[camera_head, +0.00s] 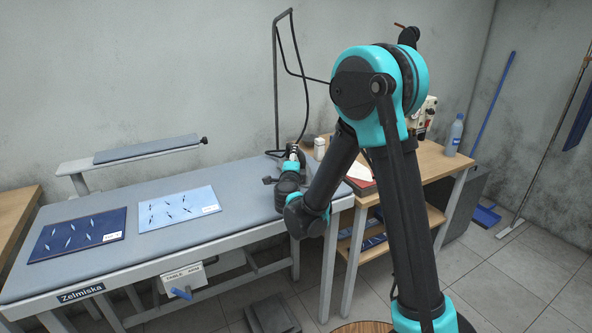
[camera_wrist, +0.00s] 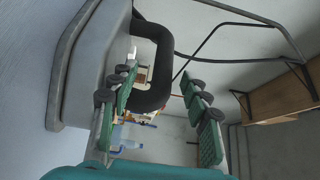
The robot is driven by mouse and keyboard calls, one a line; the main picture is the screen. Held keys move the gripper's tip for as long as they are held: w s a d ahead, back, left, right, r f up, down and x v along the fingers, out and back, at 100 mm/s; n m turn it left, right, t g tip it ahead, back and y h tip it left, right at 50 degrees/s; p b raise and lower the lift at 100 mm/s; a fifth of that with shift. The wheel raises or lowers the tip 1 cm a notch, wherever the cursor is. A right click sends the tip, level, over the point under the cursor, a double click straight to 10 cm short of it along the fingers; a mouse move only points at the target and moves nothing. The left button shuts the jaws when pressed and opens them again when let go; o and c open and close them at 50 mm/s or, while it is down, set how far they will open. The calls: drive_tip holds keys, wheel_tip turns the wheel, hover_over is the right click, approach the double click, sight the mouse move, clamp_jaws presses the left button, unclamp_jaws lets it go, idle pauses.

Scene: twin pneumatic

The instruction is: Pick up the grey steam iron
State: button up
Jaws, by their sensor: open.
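The grey steam iron (camera_wrist: 97,55) fills the upper left of the wrist view, with its black loop handle (camera_wrist: 155,65) reaching to the right. My gripper (camera_wrist: 160,80) is open, with a green-padded finger on each side. The handle shows between the two fingers, and the left finger overlaps the iron's body. I cannot tell whether either finger touches it. In the head view my gripper (camera_head: 293,153) is at the right end of the ironing table (camera_head: 150,252). The iron cannot be clearly made out there behind my arm.
A dark stand (camera_head: 275,80) with a hanging cable rises behind my gripper. Two sample boards, dark blue (camera_head: 78,236) and light blue (camera_head: 180,209), lie on the ironing table. A wooden table (camera_head: 430,165) with a bottle (camera_head: 454,136) stands to the right.

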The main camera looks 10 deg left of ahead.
drive_tip(key=w, duration=0.5)
drive_tip(key=shift+w+r, duration=0.1)
drive_tip(key=shift+r, duration=0.1)
clamp_jaws()
idle(0.3)
